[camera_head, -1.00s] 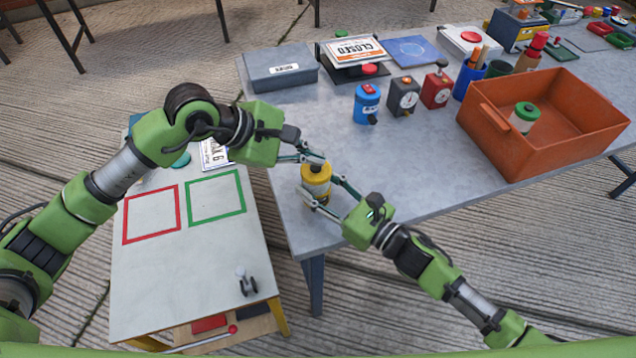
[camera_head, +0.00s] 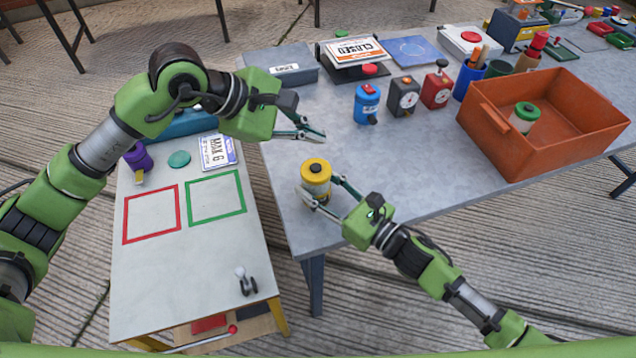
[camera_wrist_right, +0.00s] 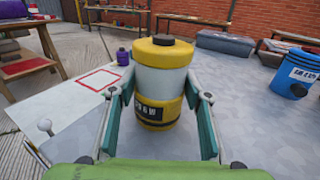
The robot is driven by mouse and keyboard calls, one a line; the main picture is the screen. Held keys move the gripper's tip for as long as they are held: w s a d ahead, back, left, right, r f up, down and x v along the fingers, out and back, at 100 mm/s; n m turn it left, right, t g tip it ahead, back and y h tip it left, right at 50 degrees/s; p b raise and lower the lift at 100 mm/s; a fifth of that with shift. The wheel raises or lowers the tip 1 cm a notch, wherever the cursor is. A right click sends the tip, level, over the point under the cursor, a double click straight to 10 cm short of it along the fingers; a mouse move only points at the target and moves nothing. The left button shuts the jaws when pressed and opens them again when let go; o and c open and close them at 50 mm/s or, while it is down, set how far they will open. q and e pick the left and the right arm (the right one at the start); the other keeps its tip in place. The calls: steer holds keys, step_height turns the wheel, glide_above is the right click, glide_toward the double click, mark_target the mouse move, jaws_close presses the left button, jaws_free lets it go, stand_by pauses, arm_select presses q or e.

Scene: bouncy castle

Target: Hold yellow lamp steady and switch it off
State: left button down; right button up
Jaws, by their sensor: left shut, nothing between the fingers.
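The yellow lamp (camera_head: 316,178) stands upright near the left corner of the grey table. In the right wrist view the lamp (camera_wrist_right: 161,85) has a yellow cap with a dark button on top, a pale body and a yellow base band with a dark label. The pale body does not look lit.
An orange crate (camera_head: 490,115) holding a green-capped lamp (camera_head: 524,117) stands to the right. A blue canister (camera_head: 367,104), a black timer (camera_head: 404,97) and a red timer (camera_head: 436,90) stand behind. A lower side table (camera_head: 180,280) has red and green outlined squares and a purple lamp (camera_head: 138,158).

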steer(key=o, duration=0.4)
steer(key=shift+c, duration=0.2)
steer(key=v, duration=1.2)
steer(key=shift+s, duration=0.1)
